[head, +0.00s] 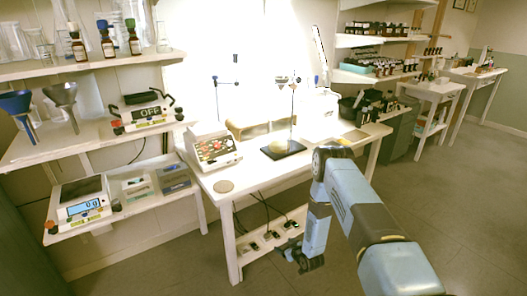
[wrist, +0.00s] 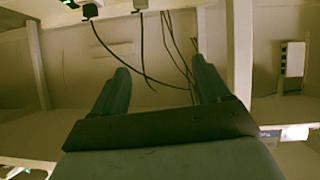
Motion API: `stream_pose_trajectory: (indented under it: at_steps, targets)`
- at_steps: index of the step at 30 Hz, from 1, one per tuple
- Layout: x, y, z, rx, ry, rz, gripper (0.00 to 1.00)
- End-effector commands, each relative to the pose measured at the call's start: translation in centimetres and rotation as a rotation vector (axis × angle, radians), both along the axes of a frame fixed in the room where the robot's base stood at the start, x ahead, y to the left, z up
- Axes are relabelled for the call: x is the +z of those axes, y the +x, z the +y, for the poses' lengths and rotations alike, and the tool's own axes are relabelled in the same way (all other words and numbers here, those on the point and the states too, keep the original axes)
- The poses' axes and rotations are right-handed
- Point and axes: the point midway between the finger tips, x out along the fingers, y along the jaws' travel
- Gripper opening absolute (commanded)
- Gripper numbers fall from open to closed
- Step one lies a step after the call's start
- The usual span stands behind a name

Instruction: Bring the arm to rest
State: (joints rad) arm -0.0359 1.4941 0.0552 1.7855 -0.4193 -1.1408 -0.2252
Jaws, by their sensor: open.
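My gripper (head: 304,262) hangs low in the head view, at the end of my bent blue-grey arm, in front of the white table (head: 222,196). In the wrist view my gripper (wrist: 160,82) shows two fingers standing well apart with nothing between them. Black cables (wrist: 145,60) and the underside of furniture lie beyond the fingers. The gripper seems to touch nothing, though its exact distance from the table leg and the low shelf is hard to tell.
The white table bears a device with a control panel (head: 213,148) and a stand on a dark base (head: 283,150). A power strip (head: 270,236) and cables are under it. Shelves with a scale (head: 84,206) stand left. Open floor (head: 440,200) lies right.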

Motion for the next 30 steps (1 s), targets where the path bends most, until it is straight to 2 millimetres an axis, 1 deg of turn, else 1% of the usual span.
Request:
stream_pose_trajectory:
  at_steps: [1, 5, 6, 8, 14, 15, 17, 18, 23, 27, 29, 30]
  targets:
    - [1.9, 1.3, -0.2, -0.005, -0.012, 0.000, 0.76]
    - [6.0, 3.7, -0.9, -0.021, -0.041, 0.017, 0.76]
    - [7.3, 4.3, -1.1, -0.027, -0.051, 0.022, 0.76]
    - [9.2, 5.2, -1.5, -0.034, -0.064, 0.030, 0.76]
    - [15.9, 7.5, -2.7, -0.067, -0.106, 0.056, 0.76]
    - [17.2, 7.9, -2.9, -0.073, -0.112, 0.062, 0.76]
    - [19.2, 8.2, -3.3, -0.084, -0.123, 0.072, 0.76]
    - [20.6, 8.5, -3.6, -0.092, -0.130, 0.076, 0.76]
    - [26.0, 9.1, -4.6, -0.123, -0.156, 0.099, 0.76]
    - [30.8, 9.0, -5.5, -0.153, -0.174, 0.120, 0.76]
    - [32.7, 8.8, -5.9, -0.166, -0.182, 0.130, 0.76]
    - [34.1, 8.6, -6.2, -0.175, -0.186, 0.136, 0.76]
